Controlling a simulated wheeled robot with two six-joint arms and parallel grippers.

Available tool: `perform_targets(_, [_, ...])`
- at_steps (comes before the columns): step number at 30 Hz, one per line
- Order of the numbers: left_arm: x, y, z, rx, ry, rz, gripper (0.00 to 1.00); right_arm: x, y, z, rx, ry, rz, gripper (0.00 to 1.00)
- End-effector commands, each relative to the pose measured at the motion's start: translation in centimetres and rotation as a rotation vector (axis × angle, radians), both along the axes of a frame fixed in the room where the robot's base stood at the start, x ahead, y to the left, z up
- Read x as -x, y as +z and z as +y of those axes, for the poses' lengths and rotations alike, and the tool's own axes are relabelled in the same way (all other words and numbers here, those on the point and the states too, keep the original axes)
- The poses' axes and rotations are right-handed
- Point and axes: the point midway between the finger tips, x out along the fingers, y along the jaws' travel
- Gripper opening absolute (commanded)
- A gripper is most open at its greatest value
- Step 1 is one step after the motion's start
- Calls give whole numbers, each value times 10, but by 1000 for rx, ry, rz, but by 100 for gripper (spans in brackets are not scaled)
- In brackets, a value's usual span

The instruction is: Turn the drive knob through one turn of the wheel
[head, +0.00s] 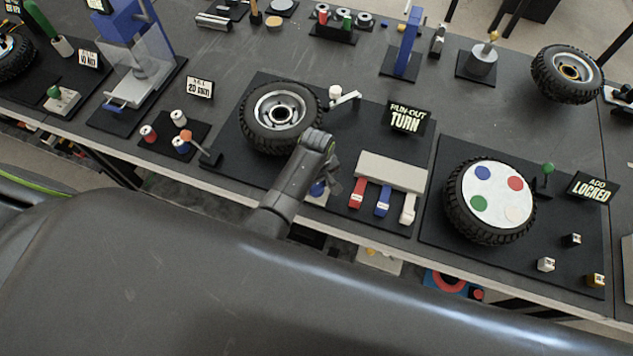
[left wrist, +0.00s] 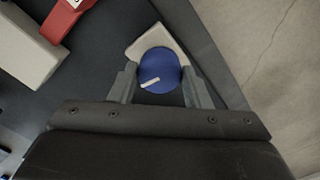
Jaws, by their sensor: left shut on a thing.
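The drive knob (left wrist: 159,71) is round and blue with a short white mark near its lower edge, in the left wrist view. It sits on a pale block (left wrist: 144,42). My left gripper (left wrist: 160,82) is shut on the knob, one finger on each side. In the head view the knob (head: 317,189) is mostly hidden by my left gripper (head: 324,184), at the front edge of the run-out board. The wheel (head: 281,116), a black knobbly tyre with a silver hub, lies behind my left arm. My right gripper is not in view.
A "RUN-OUT TURN" sign (head: 406,118) stands to the right of the wheel. A pale block (head: 391,171) with red, blue and white tabs is right of my gripper. Another wheel (head: 490,200) with a coloured disc is further right. A small white-topped post (head: 336,92) stands beside the run-out wheel.

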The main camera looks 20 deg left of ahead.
Motion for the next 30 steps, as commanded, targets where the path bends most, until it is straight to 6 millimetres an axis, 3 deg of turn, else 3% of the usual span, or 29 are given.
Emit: perform_targets(30, [-1,1,1,-3,-955,-3,21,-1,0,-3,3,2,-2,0])
